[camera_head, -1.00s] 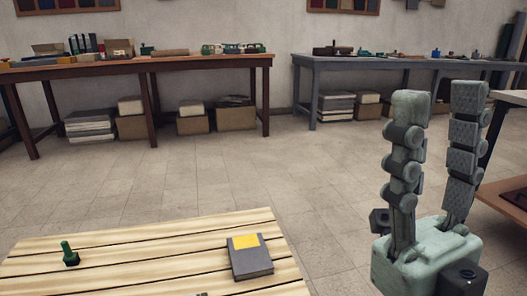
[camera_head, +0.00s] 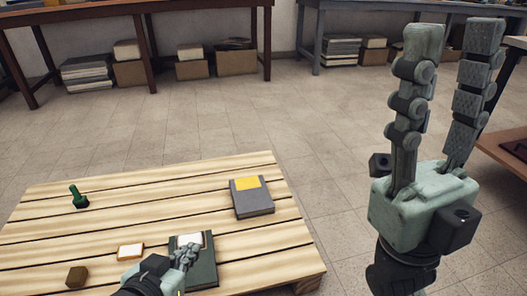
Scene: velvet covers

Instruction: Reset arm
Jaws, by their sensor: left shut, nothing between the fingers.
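My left gripper (camera_head: 186,254) comes in from the bottom edge, low over the wooden pallet table (camera_head: 110,216). It is shut and empty, with its fingertips over a dark green book (camera_head: 205,270) with a white label; whether they touch it I cannot tell. My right gripper (camera_head: 451,42) points upward at the right, its two jointed fingers apart and nothing between them. It is held clear of the table, over the floor.
On the pallet table are a grey book with a yellow patch (camera_head: 252,197), a green peg-like item (camera_head: 78,197), a small white-topped block (camera_head: 130,251) and a brown cube (camera_head: 77,277). A brown table (camera_head: 525,146) stands at the right edge. Open floor (camera_head: 220,120) lies behind.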

